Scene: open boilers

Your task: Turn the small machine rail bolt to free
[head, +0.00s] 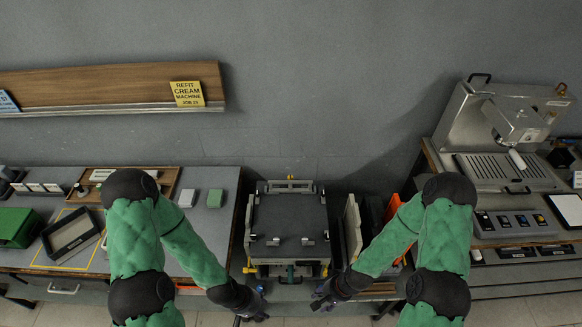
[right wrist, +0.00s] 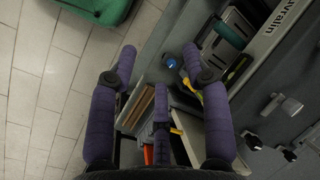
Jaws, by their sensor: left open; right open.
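A wheeled cart (head: 288,220) with a dark flat top stands in the middle of the head view. Two small metal fittings, the left one (head: 272,241) and the right one (head: 307,240), sit near its front edge. Metal fittings also show on the grey surface in the right wrist view (right wrist: 280,103). I cannot tell which fitting is the small machine rail bolt. My left gripper (head: 258,307) is open and empty, low at the cart's front left. My right gripper (head: 320,298) is open at the front right; its purple fingers spread near a blue round part (right wrist: 170,62), apparently without holding anything.
A steel machine (head: 510,125) stands on the right bench. The left bench holds a green bin (head: 16,227), a dark tray (head: 72,234) and small blocks. Upright panels (head: 352,228) and orange parts stand close to the cart's right. A wall shelf (head: 110,88) hangs at upper left.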

